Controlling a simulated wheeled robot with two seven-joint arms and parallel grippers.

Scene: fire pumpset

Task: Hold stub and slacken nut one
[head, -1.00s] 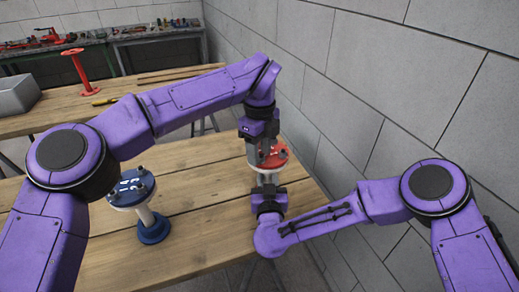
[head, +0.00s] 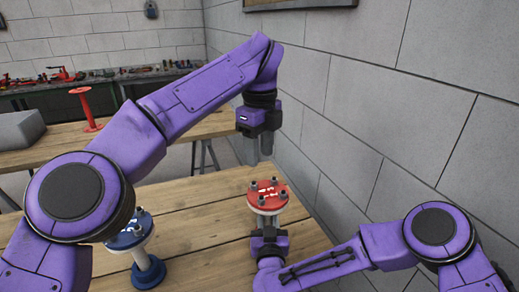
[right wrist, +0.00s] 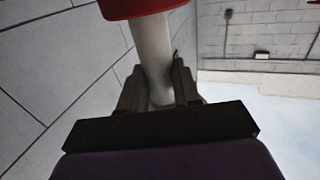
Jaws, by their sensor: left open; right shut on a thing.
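The red-flanged stub (head: 268,194) stands upright near the right end of the near table, with several dark nuts on its red top flange. My right gripper (head: 268,232) is shut on the stub's pale pipe below the flange. In the right wrist view the pipe (right wrist: 153,55) runs between the two fingers (right wrist: 160,95), under the red flange (right wrist: 135,6). My left gripper (head: 262,145) points down above the flange, clear of it and of the nuts. It is open and seems empty; its fingertips are small and dim.
A blue-flanged stub (head: 148,270) stands on the table at left, partly hidden by my left arm. A grey block wall (head: 400,120) rises close on the right. A back table holds a red spool-shaped stand (head: 86,108) and a grey bin (head: 20,130).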

